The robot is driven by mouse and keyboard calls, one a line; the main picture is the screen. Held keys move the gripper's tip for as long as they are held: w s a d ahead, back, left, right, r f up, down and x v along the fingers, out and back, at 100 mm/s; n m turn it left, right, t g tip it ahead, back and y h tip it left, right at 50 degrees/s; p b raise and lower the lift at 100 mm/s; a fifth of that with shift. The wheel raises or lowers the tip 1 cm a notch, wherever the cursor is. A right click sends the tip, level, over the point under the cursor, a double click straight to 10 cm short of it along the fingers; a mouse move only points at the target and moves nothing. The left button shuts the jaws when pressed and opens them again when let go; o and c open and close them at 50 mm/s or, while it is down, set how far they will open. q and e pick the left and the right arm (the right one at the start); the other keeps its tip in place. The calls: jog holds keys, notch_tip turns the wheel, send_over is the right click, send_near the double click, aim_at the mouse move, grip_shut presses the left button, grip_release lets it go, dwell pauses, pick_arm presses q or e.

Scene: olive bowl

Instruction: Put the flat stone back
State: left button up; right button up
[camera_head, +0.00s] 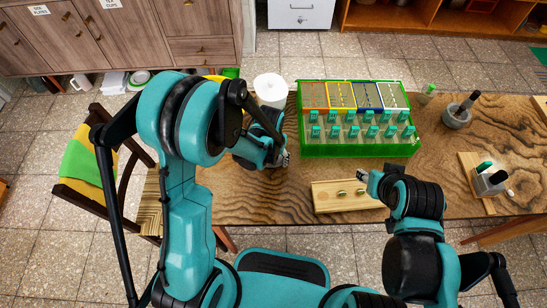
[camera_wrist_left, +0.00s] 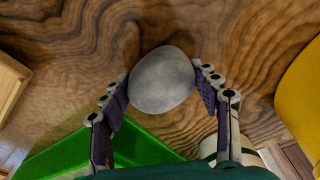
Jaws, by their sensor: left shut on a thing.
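The flat stone (camera_wrist_left: 162,80) is pale grey, smooth and rounded. In the left wrist view it sits between the two fingers of my left gripper (camera_wrist_left: 163,88), which is shut on it. Wood grain of the table shows behind it; I cannot tell whether the stone touches the table. In the head view my left gripper (camera_head: 281,157) is low over the left part of the table, and the stone is hidden there. My right gripper (camera_head: 366,178) is by the right end of the wooden tray (camera_head: 325,205); its fingers are too small to read.
The tray holds small greenish pieces (camera_head: 342,194). A green rack (camera_head: 360,150) with several compartments stands behind it. A white jar (camera_head: 270,88) stands at back left. A grey mortar (camera_head: 457,117) and a wooden board (camera_head: 470,168) are at right. A chair (camera_head: 90,170) is at left.

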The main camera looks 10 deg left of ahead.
pick_arm(q)
jog(key=shift+f+b, duration=0.5)
jog(key=shift+b, duration=0.05)
jog(key=o, duration=1.4)
jog(key=shift+o, duration=0.2)
jog(key=shift+r, duration=0.1)
jog(key=shift+r+p, duration=0.25)
jog(key=shift+p, duration=0.25)
notch_tip(320, 180, up, 8)
jog(key=p, duration=0.3)
jog(key=shift+s+d+f+p, duration=0.1)
jog(key=shift+d+f+p, duration=0.05)
jog(key=shift+f+p, duration=0.15)
jog(key=s+a+r+n+t, duration=0.1)
jog(key=s+a+r+t, duration=0.2)
jog(key=s+r, duration=0.3)
jog(key=s+a+r+n+t, duration=0.1)
jog(key=s+a+r, duration=0.4)
jog(key=r, duration=0.6)
jog(key=shift+s+a+r+t, duration=0.15)
jog(key=shift+s+r+t, duration=0.1)
jog(key=shift+s+t, duration=0.6)
